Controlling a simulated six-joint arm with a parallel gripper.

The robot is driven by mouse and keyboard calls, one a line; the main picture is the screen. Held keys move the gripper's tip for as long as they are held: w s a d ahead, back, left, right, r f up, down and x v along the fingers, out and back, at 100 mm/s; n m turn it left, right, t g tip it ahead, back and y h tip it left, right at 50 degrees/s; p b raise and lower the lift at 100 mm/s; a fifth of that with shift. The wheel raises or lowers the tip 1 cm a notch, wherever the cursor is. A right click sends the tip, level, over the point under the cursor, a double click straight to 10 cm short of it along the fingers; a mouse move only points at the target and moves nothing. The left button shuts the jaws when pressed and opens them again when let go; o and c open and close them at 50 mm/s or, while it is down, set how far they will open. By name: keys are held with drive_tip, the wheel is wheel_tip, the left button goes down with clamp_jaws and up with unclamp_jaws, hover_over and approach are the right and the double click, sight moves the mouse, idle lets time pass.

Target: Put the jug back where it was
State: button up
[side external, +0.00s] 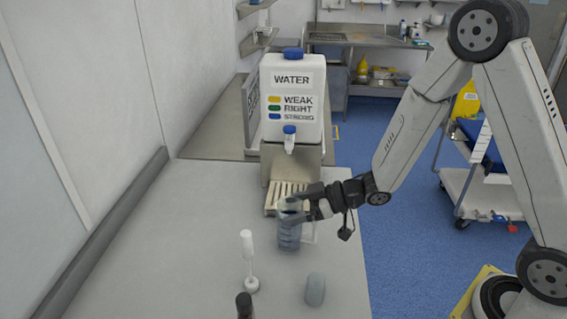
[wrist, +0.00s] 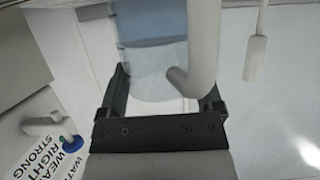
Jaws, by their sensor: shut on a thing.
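The jug (side external: 288,236) is clear with bluish liquid and stands upright over the grey table, in front of the water dispenser's slatted tray. My gripper (side external: 301,207) is shut on the jug near its top, reaching in from the right. In the wrist view the jug's bluish side (wrist: 150,45) and its pale handle (wrist: 205,45) show between the fingers of my gripper (wrist: 163,95). I cannot tell whether the jug's base touches the table.
The water dispenser (side external: 292,85) with a blue-capped tap stands behind, over its slatted tray (side external: 283,194). The table's left part is clear.

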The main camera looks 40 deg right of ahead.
drive_tip(key=shift+f, duration=0.1)
drive_tip(key=o, duration=1.2)
drive_tip(key=shift+o, duration=0.2)
drive_tip(key=shift+s+d+r, duration=0.25)
drive_tip(key=shift+d+r, duration=0.1)
drive_tip(key=v, duration=1.1)
drive_tip(key=shift+s+f, duration=0.1)
drive_tip(key=shift+s, duration=0.05)
